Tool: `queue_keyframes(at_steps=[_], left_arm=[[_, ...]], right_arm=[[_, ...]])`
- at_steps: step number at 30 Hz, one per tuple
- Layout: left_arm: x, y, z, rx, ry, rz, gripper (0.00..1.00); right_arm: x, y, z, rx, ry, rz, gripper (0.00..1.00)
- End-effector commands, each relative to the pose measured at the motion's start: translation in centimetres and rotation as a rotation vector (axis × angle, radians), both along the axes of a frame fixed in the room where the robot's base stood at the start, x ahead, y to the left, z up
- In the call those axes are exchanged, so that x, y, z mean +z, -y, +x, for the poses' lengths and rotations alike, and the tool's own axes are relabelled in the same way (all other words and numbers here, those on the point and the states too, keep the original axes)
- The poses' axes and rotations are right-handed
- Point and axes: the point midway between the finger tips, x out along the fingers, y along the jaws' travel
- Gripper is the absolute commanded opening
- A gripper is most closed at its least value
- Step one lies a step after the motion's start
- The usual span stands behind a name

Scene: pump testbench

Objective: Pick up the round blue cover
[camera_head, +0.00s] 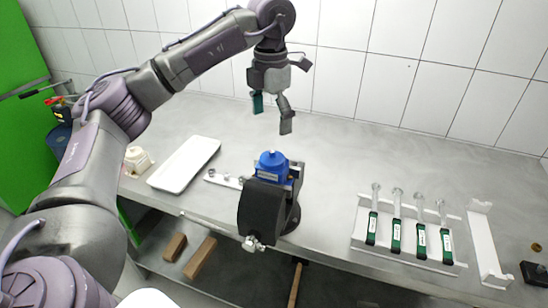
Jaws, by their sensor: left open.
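The round blue cover (271,163) sits on top of a black holder (266,208) on the grey bench, near the middle of the camera_head view. Its rounded top faces up, and a label shows on its side. My left gripper (272,119) is above the cover and a little apart from it. It points down, with its fingers spread and nothing between them. My right gripper is not in view.
A white tray (185,164) and a small cream part (137,160) lie to the left. A white rack (408,246) with several green-labelled tools stands at the right. A tiled wall (345,70) bounds the back; the bench (350,150) behind the rack is clear.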

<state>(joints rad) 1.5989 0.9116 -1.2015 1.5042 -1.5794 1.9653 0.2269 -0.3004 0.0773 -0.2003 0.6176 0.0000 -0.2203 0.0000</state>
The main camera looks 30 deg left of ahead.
Motion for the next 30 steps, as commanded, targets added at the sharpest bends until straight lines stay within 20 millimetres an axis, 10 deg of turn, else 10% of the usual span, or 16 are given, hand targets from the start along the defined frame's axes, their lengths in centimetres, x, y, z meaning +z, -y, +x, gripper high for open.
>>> queue_keyframes(at_steps=[21,30], left_arm=[[-8.4,0.6,-0.7,0.0,0.0,-0.001,0.95],[-9.0,0.6,-0.7,-0.001,0.002,-0.002,0.93]], right_arm=[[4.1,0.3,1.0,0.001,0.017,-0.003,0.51],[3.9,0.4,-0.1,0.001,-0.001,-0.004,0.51]])
